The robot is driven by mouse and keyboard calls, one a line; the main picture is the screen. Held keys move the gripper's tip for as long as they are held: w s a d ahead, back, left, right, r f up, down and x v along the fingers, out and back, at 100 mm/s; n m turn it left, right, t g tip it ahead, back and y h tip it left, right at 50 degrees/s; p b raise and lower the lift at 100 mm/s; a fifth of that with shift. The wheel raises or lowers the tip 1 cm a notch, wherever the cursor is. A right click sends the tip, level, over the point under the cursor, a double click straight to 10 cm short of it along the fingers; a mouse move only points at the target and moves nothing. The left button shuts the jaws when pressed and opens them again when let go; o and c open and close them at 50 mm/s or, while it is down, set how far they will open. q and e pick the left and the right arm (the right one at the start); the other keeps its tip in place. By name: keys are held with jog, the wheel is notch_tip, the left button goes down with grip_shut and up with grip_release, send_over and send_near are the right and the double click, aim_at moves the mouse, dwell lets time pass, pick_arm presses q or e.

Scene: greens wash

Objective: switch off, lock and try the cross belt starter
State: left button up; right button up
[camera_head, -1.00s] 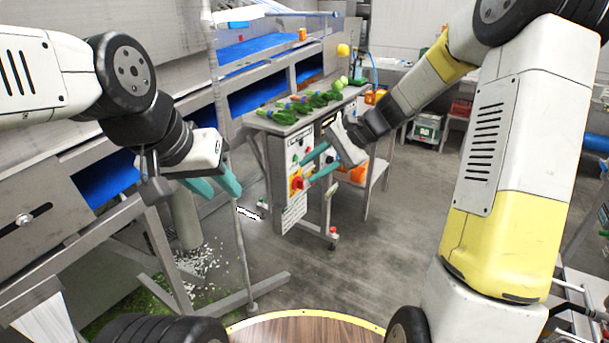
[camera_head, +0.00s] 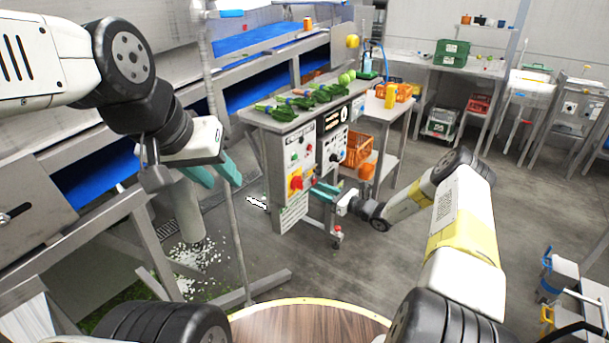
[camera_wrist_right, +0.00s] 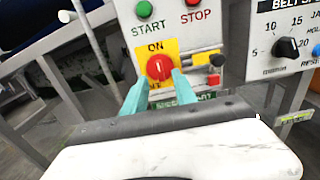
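The starter panel (camera_head: 301,155) is on the front of a grey stand. It has a red rotary switch (camera_head: 296,183) on a yellow plate. In the right wrist view the red knob (camera_wrist_right: 159,67) has its white mark upright under the word ON. My right gripper (camera_head: 313,188) is open in front of the panel. In the wrist view its teal fingers (camera_wrist_right: 158,80) are spread at the knob's lower left and right; contact cannot be told. A small red and black item (camera_wrist_right: 215,70) is right of the knob. My left gripper (camera_head: 224,183) is open and empty, left of the stand.
Green START (camera_wrist_right: 144,9) and red STOP (camera_wrist_right: 192,3) buttons sit above the switch. A belt speed panel (camera_head: 334,150) with a black dial is to the right. Leafy greens (camera_head: 310,95) lie on the stand's top. An orange crate (camera_head: 357,150) is behind.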

aim_at(303, 183)
jog(key=x, duration=0.7)
jog(key=shift+r, duration=0.1)
grip_shut()
